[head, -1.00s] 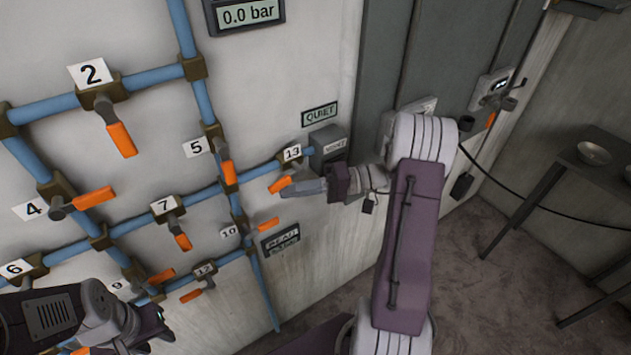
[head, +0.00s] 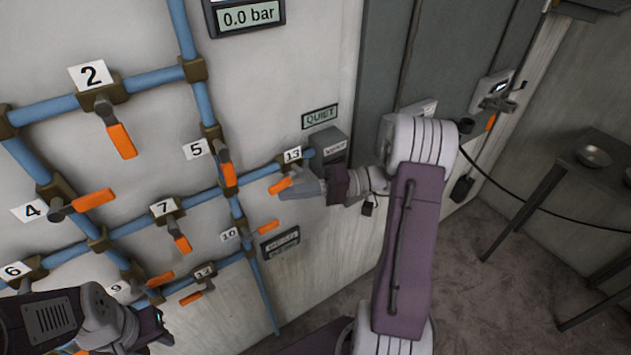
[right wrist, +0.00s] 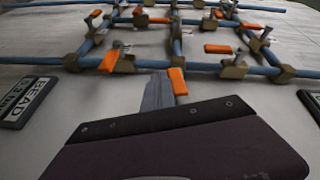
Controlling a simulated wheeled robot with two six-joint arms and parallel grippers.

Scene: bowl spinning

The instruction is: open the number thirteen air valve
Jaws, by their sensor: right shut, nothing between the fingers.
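The number thirteen valve carries a white label "13" (head: 292,154) on a blue pipe. Its orange handle (head: 279,186) points down and to the left in the head view. My right gripper (head: 283,193) is shut and empty, its fingertips right at this handle. In the right wrist view the shut fingers (right wrist: 157,93) lie just left of an orange handle (right wrist: 178,82). They look very close to it; whether they touch, I cannot tell. My left gripper (head: 160,327) is at the lower left, below valve 12, its jaws unclear.
Other numbered valves with orange handles surround it, such as 10 (head: 268,226), 5 (head: 229,173) and 7 (head: 182,243). A gauge (head: 248,16) reads 0.0 bar. A grey box (head: 329,143) is just right of valve 13. A table with a bowl (head: 593,156) stands far right.

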